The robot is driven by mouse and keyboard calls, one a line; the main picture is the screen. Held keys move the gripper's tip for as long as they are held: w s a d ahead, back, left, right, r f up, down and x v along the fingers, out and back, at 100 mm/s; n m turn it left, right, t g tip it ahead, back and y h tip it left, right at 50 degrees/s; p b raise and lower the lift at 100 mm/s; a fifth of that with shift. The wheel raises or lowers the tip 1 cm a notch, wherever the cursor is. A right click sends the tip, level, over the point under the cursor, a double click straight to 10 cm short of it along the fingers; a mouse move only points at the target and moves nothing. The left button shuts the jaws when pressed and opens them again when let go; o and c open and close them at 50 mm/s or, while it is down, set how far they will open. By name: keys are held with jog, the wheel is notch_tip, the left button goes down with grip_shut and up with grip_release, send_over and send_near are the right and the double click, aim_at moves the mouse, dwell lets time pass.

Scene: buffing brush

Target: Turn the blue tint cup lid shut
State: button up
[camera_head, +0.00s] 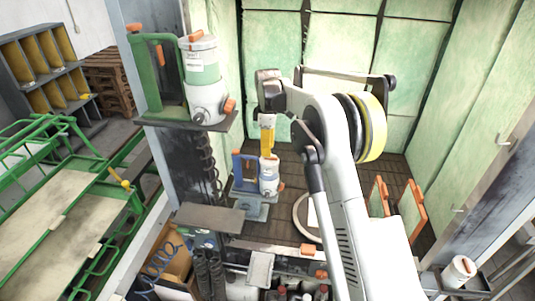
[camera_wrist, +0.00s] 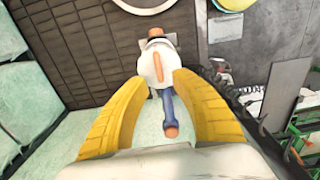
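The blue tint cup (camera_head: 269,184) is a small white cup on a blue stand (camera_head: 240,166), on a lower platform left of my arm. Its white lid (camera_wrist: 157,66) shows from above in the wrist view, with an orange bar (camera_wrist: 157,69) across it. The blue handle part (camera_wrist: 170,108) with an orange end points toward the camera. My gripper (camera_head: 267,152) is directly above the cup, yellow fingers pointing down. In the wrist view my gripper (camera_wrist: 160,80) is open, its fingertips on either side of the lid's near part. I cannot tell whether they touch it.
A larger white and green cup (camera_head: 204,82) on a green stand (camera_head: 150,80) stands on a higher shelf to the left. A flat grey plate (camera_head: 210,217) is left of and below the cup. Orange-edged panels (camera_head: 412,207) stand at the right.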

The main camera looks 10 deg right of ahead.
aim_at(269, 159)
jog(key=shift+f, duration=1.65)
jog(key=shift+c, duration=0.4)
grip_shut()
